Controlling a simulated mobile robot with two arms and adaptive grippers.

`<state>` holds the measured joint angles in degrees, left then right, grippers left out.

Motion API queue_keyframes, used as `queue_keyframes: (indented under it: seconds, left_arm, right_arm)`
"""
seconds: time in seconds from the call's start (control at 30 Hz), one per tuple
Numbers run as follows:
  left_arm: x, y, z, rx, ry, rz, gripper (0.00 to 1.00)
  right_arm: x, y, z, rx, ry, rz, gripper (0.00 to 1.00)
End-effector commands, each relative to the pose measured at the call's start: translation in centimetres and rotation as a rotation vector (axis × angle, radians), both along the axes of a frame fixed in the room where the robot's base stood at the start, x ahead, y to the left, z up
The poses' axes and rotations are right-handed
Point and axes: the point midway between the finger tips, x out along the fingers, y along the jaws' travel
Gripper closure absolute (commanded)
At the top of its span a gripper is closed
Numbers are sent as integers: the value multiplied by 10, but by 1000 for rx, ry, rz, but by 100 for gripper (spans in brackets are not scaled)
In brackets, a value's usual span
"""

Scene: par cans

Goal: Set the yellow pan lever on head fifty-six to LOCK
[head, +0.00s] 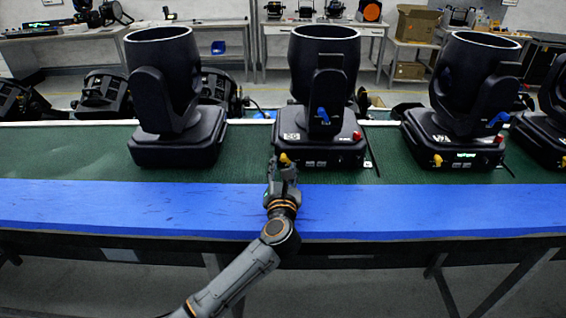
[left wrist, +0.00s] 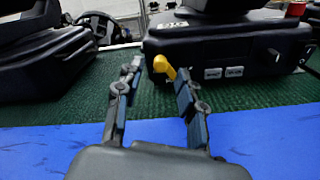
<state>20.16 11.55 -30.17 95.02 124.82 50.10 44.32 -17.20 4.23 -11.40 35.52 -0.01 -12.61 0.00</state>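The middle moving head (head: 322,75) stands upright on a black base (head: 335,148) with a white label that is too small to read surely. Its yellow pan lever (head: 285,158) sits low at the left of the base front. In the left wrist view the lever (left wrist: 164,69) tilts up and left, beside two pale buttons. My left gripper (head: 284,177) is open just in front of the lever. In the left wrist view its fingers (left wrist: 159,80) appear on either side of the lever, with a gap on both sides. My right gripper is out of view.
The same head has a blue lever (head: 323,116) and a red knob (head: 357,135). Another head (head: 475,80) stands at right and one (head: 165,85) at left.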

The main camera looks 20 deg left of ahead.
Motion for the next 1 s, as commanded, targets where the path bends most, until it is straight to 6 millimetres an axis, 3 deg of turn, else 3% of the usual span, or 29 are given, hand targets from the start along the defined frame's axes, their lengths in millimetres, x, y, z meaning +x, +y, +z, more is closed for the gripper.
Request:
queue_keyframes:
  seconds: [0.17, 0.47, 0.5, 0.7, 1.0]
  left_arm:
    - [14, 4, 0, 0, 1, 0, 61]
    - [16, 5, 0, 0, 0, 0, 61]
    - [16, 5, 0, 0, 0, 0, 63]
    - [16, 5, 0, 0, 0, 0, 100]
    - [16, 4, 1, 14, 5, -1, 100]
  right_arm:
    - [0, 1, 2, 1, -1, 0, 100]
    - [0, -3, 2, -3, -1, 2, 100]
    - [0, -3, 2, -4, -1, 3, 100]
    - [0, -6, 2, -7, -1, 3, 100]
    - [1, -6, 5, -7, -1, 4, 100]
